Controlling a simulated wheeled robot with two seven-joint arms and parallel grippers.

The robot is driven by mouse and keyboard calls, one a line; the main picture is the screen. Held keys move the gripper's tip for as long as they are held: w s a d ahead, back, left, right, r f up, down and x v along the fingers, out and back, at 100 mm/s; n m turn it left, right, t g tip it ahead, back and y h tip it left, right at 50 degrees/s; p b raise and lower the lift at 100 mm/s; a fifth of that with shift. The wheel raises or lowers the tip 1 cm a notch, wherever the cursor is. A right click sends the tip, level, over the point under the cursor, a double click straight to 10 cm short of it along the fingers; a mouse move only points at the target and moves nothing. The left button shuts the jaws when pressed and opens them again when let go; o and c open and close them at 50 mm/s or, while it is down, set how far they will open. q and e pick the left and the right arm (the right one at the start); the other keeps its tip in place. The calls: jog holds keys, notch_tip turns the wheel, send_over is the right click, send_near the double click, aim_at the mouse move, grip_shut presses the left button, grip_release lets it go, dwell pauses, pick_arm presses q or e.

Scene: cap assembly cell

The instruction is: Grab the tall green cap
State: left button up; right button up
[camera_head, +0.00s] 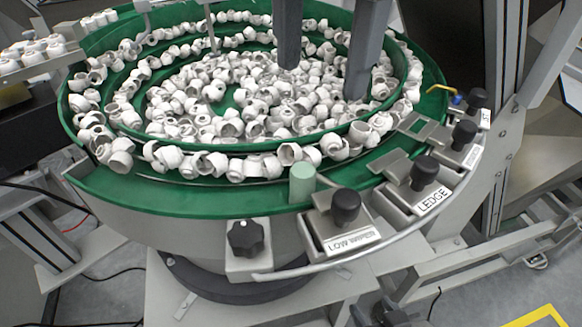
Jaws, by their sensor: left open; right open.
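The tall green cap (302,184) is a pale green cylinder. It stands upright on the front part of the feeder's green rim (200,195), just behind the block labelled "LOW". Nothing touches it from above, and its upper part and front are in plain sight. I do not make out either of my grippers in the head view.
The green bowl holds many white caps (215,95). Two dark grey bars (362,50) hang over it; I cannot tell what they belong to. Black knobs (346,206) on blocks line the right front rim. Another black knob (245,238) sits front left of the cap.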

pick_arm(q)
send_over(305, 169)
jog(key=f, duration=0.6)
jog(key=shift+d+f, duration=0.25)
jog(key=shift+f, duration=0.05)
jog(key=shift+a+f+p, duration=0.15)
jog(key=shift+f+p, duration=0.25)
jog(key=shift+f, duration=0.95)
jog(key=shift+a+f+p, duration=0.1)
jog(key=shift+f+p, duration=0.25)
jog(key=shift+f, duration=0.95)
jog(key=c, duration=0.8)
